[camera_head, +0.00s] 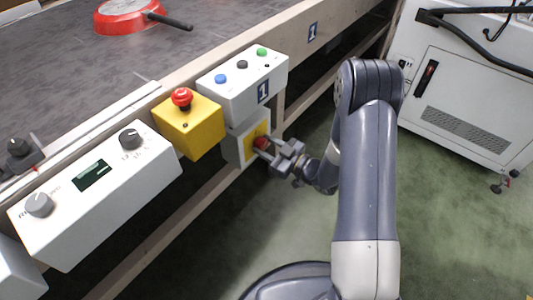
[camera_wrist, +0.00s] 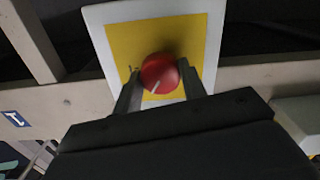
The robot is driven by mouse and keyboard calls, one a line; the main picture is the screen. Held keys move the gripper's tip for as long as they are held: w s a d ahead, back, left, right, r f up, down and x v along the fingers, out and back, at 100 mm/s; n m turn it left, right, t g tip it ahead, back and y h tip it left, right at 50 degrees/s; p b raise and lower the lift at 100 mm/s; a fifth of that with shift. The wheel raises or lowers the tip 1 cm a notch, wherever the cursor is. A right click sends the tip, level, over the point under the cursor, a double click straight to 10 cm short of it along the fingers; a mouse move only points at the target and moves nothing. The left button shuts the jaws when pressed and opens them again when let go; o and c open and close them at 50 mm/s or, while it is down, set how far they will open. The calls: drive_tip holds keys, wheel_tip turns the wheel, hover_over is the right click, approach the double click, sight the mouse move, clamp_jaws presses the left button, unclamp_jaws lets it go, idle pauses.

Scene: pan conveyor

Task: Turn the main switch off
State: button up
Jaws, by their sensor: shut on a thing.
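The main switch is a red round knob (camera_wrist: 160,74) on a yellow plate (camera_wrist: 125,45) set in a white box (camera_head: 240,140). It has a pale pointer mark, tilted toward the lower left in the wrist view. In the head view the red knob (camera_head: 261,143) shows on the box below the conveyor's side rail. My gripper (camera_wrist: 158,85) is shut on the knob, with one finger at each side of it. In the head view my gripper (camera_head: 270,150) reaches the box from the right, and its fingers partly cover the knob.
A yellow box (camera_head: 190,135) with a red emergency button (camera_head: 181,97) is left of the switch. A white button box (camera_head: 240,90) sits just above it. A control panel (camera_head: 95,195) with knobs is further left. A red pan (camera_head: 125,15) lies on the belt. A white cabinet (camera_head: 460,90) stands at the right.

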drive_tip(key=n+b, duration=0.4)
drive_tip(key=shift+f, duration=0.2)
drive_tip(key=shift+r+n+b, duration=0.1)
drive_tip(key=shift+n+b, duration=0.6)
drive_tip(key=shift+b, duration=0.4)
drive_tip(key=shift+r, duration=0.1)
drive_tip(key=o, duration=1)
drive_tip(key=shift+c, duration=0.2)
drive_tip(key=p+v, duration=0.2)
drive_tip(key=v, duration=0.9)
drive_tip(key=shift+a, duration=0.2)
